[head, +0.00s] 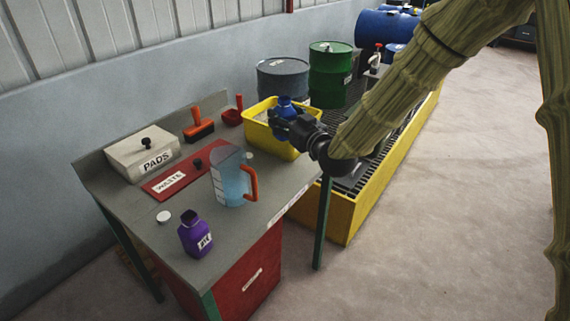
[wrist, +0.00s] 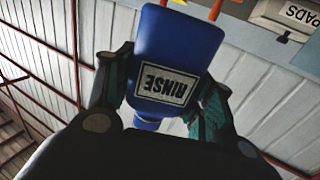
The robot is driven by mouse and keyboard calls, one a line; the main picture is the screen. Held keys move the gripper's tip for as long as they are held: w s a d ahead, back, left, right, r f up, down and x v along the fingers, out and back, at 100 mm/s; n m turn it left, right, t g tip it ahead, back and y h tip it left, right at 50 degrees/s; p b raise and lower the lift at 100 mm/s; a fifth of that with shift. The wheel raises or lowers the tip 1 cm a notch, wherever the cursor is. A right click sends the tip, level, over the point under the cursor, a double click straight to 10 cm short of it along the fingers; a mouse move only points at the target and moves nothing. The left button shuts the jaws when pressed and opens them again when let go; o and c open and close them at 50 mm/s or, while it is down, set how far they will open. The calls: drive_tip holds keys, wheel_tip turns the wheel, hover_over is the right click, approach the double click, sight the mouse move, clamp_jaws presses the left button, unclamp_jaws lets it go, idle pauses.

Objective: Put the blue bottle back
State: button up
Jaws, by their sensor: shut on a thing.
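The blue bottle (head: 284,107) is held in my gripper (head: 291,121) at the yellow tub (head: 258,134) on the bench's right end. In the wrist view the blue bottle (wrist: 178,45) fills the middle, its RINSE label upside down, with a finger of my gripper (wrist: 160,90) on each side. In the head view the gripper covers the bottle's lower part, so I cannot tell whether it touches the tub.
On the bench (head: 160,240) are a clear jug (head: 229,180) with an orange handle, a purple bottle (head: 194,235), a white cap (head: 163,216), a PADS box (head: 143,153) and a red WASTE panel (head: 170,180). Grey (head: 283,80) and green (head: 329,75) drums stand behind.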

wheel_tip(320, 180, down, 14)
drive_tip(key=shift+f, duration=0.1)
idle(0.6)
drive_tip(key=shift+f, duration=0.2)
drive_tip(key=o, duration=1.2)
drive_tip(key=shift+o, duration=0.2)
drive_tip(key=shift+r, duration=0.15)
drive_tip(key=v, duration=1.2)
drive_tip(key=shift+b, duration=0.4)
